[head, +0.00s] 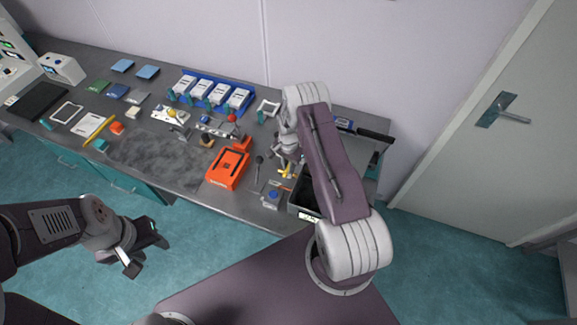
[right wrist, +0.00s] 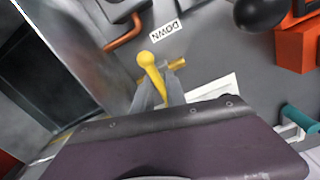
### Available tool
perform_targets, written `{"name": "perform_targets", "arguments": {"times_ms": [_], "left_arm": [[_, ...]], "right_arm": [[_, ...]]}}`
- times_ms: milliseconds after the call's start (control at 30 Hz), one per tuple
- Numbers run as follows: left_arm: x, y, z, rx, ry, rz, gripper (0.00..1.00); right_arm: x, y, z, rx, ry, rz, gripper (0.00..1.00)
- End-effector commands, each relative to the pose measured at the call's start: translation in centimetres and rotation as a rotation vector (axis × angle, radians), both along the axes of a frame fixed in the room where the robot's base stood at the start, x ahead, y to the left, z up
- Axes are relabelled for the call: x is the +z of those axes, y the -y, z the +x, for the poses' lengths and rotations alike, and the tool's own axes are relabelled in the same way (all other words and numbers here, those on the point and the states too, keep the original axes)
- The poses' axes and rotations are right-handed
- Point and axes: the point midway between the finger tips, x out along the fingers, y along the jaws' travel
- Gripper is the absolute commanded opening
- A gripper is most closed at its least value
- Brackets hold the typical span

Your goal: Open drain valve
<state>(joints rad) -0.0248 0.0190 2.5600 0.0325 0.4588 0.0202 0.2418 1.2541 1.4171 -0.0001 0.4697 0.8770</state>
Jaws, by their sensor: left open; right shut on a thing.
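A yellow valve lever (right wrist: 151,66) with a rounded end shows in the right wrist view, with a yellow stem crossing it. It also shows in the head view (head: 287,173), beside the dark bin at the right end of the bench. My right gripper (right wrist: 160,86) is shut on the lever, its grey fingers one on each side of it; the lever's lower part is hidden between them. In the head view my right gripper (head: 284,158) is partly hidden by my own arm. My left gripper (head: 147,248) is open and empty, over the floor in front of the bench.
A dark bin (head: 303,190) is close on the right. The grey bench's front left (head: 150,160) is clear.

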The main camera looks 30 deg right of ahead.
Motion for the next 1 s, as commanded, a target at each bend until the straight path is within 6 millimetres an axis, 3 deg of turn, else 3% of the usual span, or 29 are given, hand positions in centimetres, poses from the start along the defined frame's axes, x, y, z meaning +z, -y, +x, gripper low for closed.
{"name": "perform_targets", "arguments": {"times_ms": [867, 900, 1000], "left_arm": [[0.03, 0.0, 0.0, 0.0, 0.0, 0.0, 0.43], [0.03, 0.0, 0.0, 0.0, 0.0, 0.0, 0.43], [0.03, 0.0, 0.0, 0.0, 0.0, 0.0, 0.43]], "right_arm": [[0.07, 0.04, -0.03, -0.004, -0.001, 0.0, 0.0], [0.07, 0.04, -0.03, -0.004, -0.001, 0.0, 0.25], [0.06, 0.04, -0.03, -0.004, -0.001, 0.0, 0.53]]}}
